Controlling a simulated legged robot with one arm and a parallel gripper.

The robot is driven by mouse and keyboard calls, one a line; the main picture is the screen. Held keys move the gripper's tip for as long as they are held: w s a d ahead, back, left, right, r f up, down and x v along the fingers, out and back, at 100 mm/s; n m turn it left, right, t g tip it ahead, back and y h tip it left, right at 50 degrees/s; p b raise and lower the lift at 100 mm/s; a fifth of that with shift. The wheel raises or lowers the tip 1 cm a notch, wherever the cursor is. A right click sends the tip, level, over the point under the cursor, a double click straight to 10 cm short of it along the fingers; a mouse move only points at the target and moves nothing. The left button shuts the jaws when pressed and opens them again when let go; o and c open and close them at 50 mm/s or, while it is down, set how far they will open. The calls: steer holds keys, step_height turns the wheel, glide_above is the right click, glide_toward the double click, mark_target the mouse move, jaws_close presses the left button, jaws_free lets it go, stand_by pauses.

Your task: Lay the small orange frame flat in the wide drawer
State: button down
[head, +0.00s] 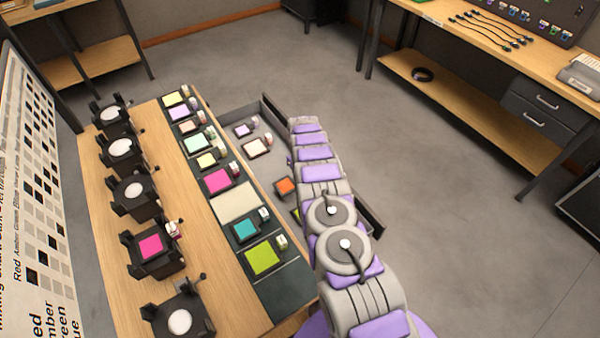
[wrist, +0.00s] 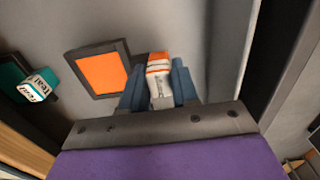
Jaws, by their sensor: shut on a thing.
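The small orange frame, an orange panel in a dark border, shows in the wrist view (wrist: 101,75) and just left of my arm in the head view (head: 286,186). My gripper (wrist: 160,92) is shut on its white tab with orange bands (wrist: 159,72); the arm hides the gripper in the head view. The frame is over or in the open wide drawer (head: 268,103), whose pale floor shows behind it. I cannot tell whether the frame touches the floor.
A yellow-green piece (head: 296,213) shows partly behind my arm. The wooden bench (head: 205,255) left of the drawer carries a row of coloured frames and dark lamp units (head: 134,195). A teal frame (wrist: 14,78) is left of the orange one. Open floor lies to the right.

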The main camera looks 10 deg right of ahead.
steer(key=shift+f+b, duration=0.5)
steer(key=shift+f, duration=0.7)
steer(key=c, duration=0.8)
jaws_free()
step_height(320, 180, up, 24)
steer(key=p, duration=0.7)
steer(key=shift+r, duration=0.15)
